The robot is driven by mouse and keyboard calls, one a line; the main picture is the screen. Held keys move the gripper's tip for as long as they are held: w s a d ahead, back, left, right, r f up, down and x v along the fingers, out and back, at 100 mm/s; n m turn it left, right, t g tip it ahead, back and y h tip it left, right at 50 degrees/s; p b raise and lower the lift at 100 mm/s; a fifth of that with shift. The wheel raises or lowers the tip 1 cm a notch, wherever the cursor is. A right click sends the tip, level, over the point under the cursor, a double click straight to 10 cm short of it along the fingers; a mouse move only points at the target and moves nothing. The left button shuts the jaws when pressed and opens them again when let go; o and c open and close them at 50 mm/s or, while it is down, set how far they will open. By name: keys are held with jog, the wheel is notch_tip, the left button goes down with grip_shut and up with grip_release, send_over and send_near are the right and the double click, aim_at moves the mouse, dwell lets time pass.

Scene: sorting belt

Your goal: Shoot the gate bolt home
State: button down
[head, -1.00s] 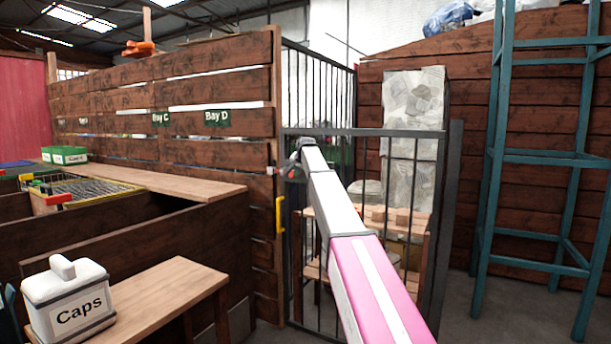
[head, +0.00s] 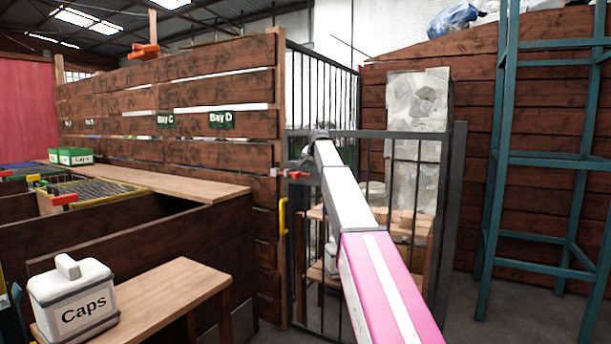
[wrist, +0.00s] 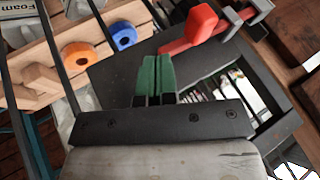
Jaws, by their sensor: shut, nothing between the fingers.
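The dark barred gate (head: 345,133) stands across the opening beside the wooden wall's end post. Its bolt (head: 293,174), with a red handle, sits at the gate's left edge by the post. I cannot tell how far the bolt reaches into the post side. My gripper has green fingers (wrist: 155,80), shut and empty, close to the red handle but apart from it in the picture. In the head view the gripper is mostly hidden at the far end of my arm, above the bolt.
Behind the gate is a wooden shelf (head: 400,218), with orange and blue rings in the wrist view (wrist: 75,55). A bench with a Caps box (head: 72,295) is at left, a teal frame (head: 500,180) at right.

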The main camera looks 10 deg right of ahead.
jog(key=v, duration=0.5)
jog(key=s+f+n+g, duration=0.1)
jog(key=s+f, duration=0.6)
jog(key=f, duration=0.4)
jog(key=s+f+n+g+h, duration=0.1)
jog(key=s+f, duration=0.5)
jog(key=f, duration=0.6)
jog(key=s+f+n+g, duration=0.1)
jog(key=s+f, duration=0.6)
jog(key=f, duration=0.4)
jog(key=s+f+n+g, duration=0.1)
jog(key=s+f, duration=0.6)
jog(key=s, duration=0.4)
jog(key=s+d+f+n+g, duration=0.1)
jog(key=s+f, duration=0.7)
jog(key=s, duration=0.3)
jog(key=s+d+f+n+g+h, duration=0.1)
jog(key=s+f+g, duration=0.1)
jog(key=s+f, duration=0.6)
jog(key=s, duration=0.2)
jog(key=shift+s, duration=0.4)
jog(key=shift+f, duration=0.1)
